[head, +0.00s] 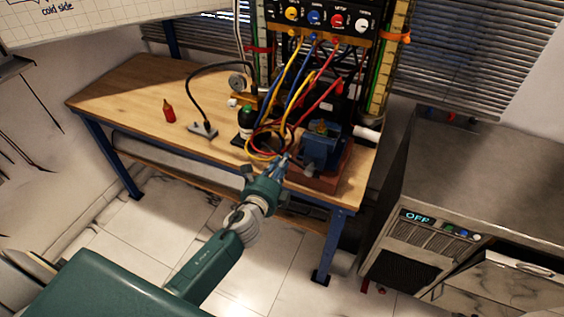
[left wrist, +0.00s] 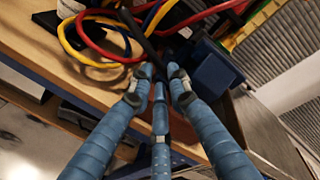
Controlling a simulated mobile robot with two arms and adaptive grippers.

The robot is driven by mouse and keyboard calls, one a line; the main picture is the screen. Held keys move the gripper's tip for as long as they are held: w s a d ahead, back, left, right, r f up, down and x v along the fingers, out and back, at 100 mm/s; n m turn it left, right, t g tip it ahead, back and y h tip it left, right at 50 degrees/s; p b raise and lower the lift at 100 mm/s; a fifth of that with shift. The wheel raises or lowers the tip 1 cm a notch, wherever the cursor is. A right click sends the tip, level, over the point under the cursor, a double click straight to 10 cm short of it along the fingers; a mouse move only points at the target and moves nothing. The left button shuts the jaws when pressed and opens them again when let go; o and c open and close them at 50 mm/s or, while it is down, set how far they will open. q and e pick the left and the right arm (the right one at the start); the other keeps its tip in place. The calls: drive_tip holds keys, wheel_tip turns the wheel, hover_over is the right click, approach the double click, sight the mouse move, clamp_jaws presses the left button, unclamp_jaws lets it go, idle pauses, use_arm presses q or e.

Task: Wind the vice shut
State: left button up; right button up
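The vice (head: 320,150) is a blue block on a red-brown base at the right front corner of the wooden bench; its blue body also shows in the left wrist view (left wrist: 215,75). My left gripper (head: 284,163) is at the vice's left side, close to the bench's front edge. In the left wrist view its blue fingers (left wrist: 162,73) point at the vice's near left side, with a narrow gap between the tips. A dark bar (left wrist: 143,38) runs down toward that gap. Whether the fingers press on it cannot be told. My right gripper is out of view.
Red, yellow and blue cables (head: 268,140) hang from the panel (head: 325,20) and loop beside the gripper. A metal cabinet (head: 480,160) reading OFF stands right.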

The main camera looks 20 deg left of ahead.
use_arm(q)
drive_tip(key=o, duration=0.3)
drive_tip(key=shift+s+f, duration=0.15)
drive_tip(key=shift+s, duration=0.25)
drive_tip(key=s+r, duration=0.3)
drive_tip(key=s, duration=0.9)
drive_tip(key=shift+s+d, duration=0.2)
drive_tip(key=shift+d, duration=0.05)
drive_tip(key=shift+f, duration=0.15)
